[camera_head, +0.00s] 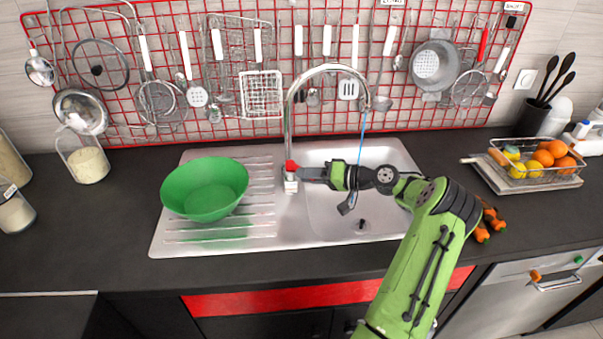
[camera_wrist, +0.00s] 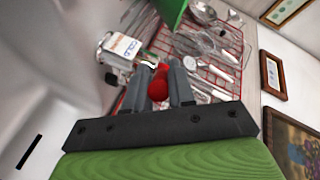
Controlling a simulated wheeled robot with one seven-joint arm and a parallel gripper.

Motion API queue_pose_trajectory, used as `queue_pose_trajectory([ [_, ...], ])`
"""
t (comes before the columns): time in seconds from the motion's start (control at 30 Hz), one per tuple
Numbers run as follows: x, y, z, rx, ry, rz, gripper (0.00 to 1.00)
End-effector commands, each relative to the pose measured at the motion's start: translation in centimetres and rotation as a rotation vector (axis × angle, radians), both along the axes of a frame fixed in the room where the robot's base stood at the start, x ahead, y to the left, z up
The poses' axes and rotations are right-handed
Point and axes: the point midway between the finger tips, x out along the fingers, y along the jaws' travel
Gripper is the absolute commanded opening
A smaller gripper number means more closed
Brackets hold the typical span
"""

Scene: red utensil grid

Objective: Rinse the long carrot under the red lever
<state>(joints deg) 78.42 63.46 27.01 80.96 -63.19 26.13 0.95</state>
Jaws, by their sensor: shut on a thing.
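The red lever (camera_head: 291,165) sits on the faucet base at the back of the sink. My gripper (camera_head: 303,173) reaches it from the right and is shut on it. In the wrist view the red lever's round knob (camera_wrist: 158,86) shows between the two grey fingers. A thin blue stream of water (camera_head: 361,140) falls from the faucet's spout into the sink basin (camera_head: 330,215). Several carrots (camera_head: 482,235) lie on the counter at the right, partly hidden behind my arm. I cannot tell which of them is the long carrot.
A green bowl (camera_head: 205,190) stands on the drainboard left of the faucet. A wire basket of fruit (camera_head: 535,183) stands on a board at the right. A red grid (camera_head: 260,20) with hanging utensils covers the back wall. The counter's front left is clear.

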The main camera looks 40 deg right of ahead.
Motion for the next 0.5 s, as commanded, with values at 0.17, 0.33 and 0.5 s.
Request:
queue_pose_trajectory([
  [0.17,0.0,-0.28,0.12,-0.002,-0.004,0.001,0.0],
  [0.33,0.03,-0.27,0.14,-0.002,-0.004,0.0,0.0],
  [0.5,0.04,-0.27,0.15,-0.002,-0.004,0.0,0.34],
])
